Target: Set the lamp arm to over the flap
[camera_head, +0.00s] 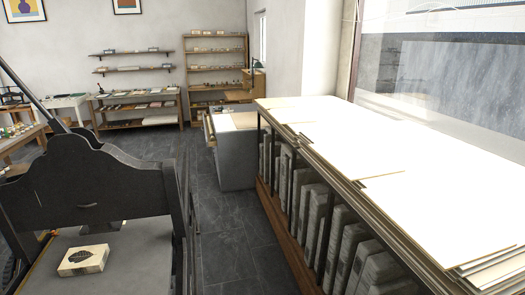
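A small dark lamp (255,66) stands far off at the back, right of the wooden shelf unit and in front of the window. Its arm is too small to make out clearly. A light-brown wooden surface (239,97) sits just below and left of the lamp; it may be the flap, but I cannot tell for sure. Whether the lamp arm reaches over it is also unclear at this distance. Neither of my grippers is in view.
A dark press (95,190) fills the left front, with a pale block (84,260) on its bed. A long rack topped with paper sheets (400,160) fills the right. A grey cabinet (235,150) stands beyond. Dark tiled floor (225,235) lies free between press and rack.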

